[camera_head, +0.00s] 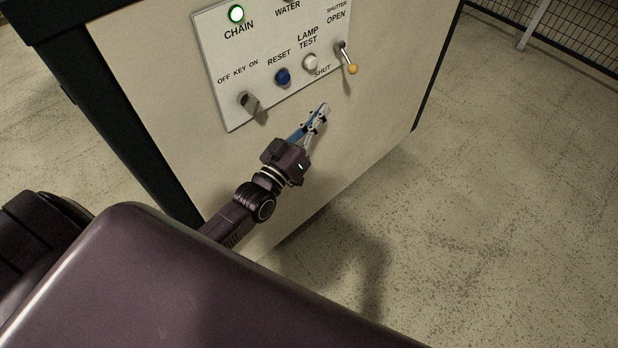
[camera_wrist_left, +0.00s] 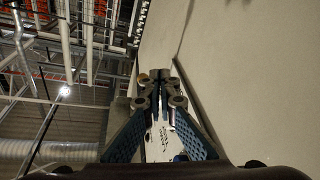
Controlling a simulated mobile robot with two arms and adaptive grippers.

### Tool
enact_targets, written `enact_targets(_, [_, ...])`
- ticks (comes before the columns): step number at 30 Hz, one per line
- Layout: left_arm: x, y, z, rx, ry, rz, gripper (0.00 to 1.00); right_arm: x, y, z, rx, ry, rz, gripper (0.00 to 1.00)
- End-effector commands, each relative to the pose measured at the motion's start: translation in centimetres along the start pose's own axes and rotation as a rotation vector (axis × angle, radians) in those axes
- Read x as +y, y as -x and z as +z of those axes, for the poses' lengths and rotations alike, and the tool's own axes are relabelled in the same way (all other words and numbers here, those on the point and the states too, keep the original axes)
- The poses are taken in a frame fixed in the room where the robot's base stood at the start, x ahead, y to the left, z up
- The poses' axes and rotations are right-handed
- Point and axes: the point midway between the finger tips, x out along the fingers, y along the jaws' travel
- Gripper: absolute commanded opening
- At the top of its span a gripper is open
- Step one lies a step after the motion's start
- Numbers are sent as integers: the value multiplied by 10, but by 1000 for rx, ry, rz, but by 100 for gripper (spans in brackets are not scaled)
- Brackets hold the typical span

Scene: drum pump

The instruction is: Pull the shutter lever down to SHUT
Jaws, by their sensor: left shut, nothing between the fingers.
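The shutter lever (camera_head: 346,57) is a short metal stick with a yellow-orange knob, at the right side of the control panel (camera_head: 215,60) in the head view. Its knob lies below and slightly right of its base in the picture. OPEN is printed above it and SHUT to its lower left. From this angle I cannot tell whether it sticks out or points down. My left gripper (camera_head: 324,109) is shut and empty, below the lever and apart from it, in front of the cabinet face. In the left wrist view its fingertips (camera_wrist_left: 163,76) are together. My right gripper is not seen.
The cabinet face below is bare. Open floor (camera_head: 500,200) lies to the right, with a mesh fence (camera_head: 575,35) behind.

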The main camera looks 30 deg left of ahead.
Motion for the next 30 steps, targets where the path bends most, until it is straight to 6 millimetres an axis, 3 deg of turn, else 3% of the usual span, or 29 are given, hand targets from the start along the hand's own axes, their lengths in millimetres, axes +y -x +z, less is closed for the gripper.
enact_targets(14, [-36, 28, 85, -186, -61, -82, 0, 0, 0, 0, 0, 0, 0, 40])
enact_targets(30, [-70, 76, 171, -388, -120, -154, 0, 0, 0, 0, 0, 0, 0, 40])
